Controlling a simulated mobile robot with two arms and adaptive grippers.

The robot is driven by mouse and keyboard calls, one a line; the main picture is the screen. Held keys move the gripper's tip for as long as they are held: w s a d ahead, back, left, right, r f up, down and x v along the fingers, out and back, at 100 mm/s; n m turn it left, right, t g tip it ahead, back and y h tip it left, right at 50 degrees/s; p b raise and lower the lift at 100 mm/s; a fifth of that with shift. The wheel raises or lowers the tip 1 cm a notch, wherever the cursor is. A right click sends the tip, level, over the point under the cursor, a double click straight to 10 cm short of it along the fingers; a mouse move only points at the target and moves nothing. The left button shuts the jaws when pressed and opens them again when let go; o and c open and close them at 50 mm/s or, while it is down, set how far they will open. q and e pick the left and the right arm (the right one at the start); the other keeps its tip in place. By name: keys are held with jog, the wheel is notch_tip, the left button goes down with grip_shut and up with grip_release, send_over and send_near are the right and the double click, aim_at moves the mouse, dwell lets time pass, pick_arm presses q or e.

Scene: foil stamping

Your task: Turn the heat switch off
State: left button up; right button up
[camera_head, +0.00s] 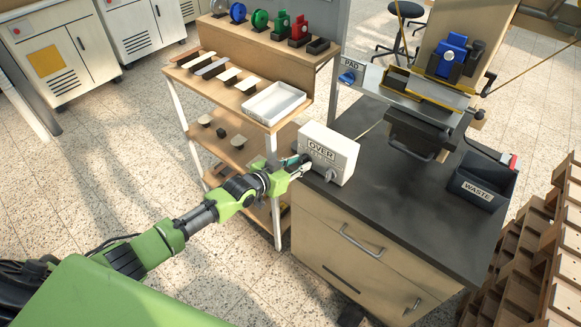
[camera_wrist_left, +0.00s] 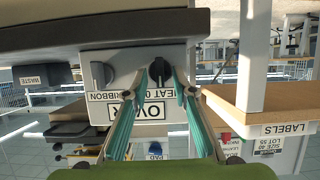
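The white control box (camera_head: 328,151), with a label that starts "OVER", stands on the left front corner of the dark worktop. My left gripper (camera_head: 304,164) is at its front face, over the left knob, which it hides in the head view. In the left wrist view, upside down, the heat switch (camera_wrist_left: 159,69) is a dark knob beside the word "HEAT". It lies between the tips of my open left gripper (camera_wrist_left: 159,78); contact cannot be made out. A second knob (camera_wrist_left: 101,74) is beside it, near the word "RIBBON", clear of the fingers. My right gripper is out of view.
A wooden shelf unit (camera_head: 215,100) with a white tray (camera_head: 273,103) stands left of the worktop (camera_head: 400,190). The stamping press (camera_head: 420,125) is behind and right of the box. A waste bin (camera_head: 482,184) sits at the right. The worktop's middle is clear.

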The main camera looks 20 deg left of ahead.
pick_arm(q)
jog(key=v, duration=1.1)
jog(key=shift+s+a, duration=0.15)
jog(key=shift+s, duration=0.2)
jog(key=s+a+f+n+g+y, duration=0.1)
jog(key=s+a+f, duration=0.1)
jog(key=s+f, duration=0.5)
jog(key=s+a+f+g+y, duration=0.2)
jog(key=a+f, duration=0.1)
jog(key=f, duration=0.9)
jog(key=s+a+f+n+g+y, duration=0.1)
jog(key=s+a+f, duration=0.1)
jog(key=s+f, duration=0.5)
jog(key=s+d+f+g, duration=0.2)
jog(key=s+f, duration=0.5)
jog(key=s, duration=0.4)
jog(key=s+d+f+g, duration=0.3)
jog(key=s+f, duration=0.3)
jog(key=s, duration=0.5)
jog(key=s+d+f+g, duration=0.2)
jog(key=s+f, duration=0.5)
jog(key=s, duration=0.4)
jog(key=shift+d+f+m+g+y, duration=0.2)
jog(key=shift+f+m+g+y, duration=0.1)
jog(key=shift+f, duration=0.05)
jog(key=shift+s, duration=0.1)
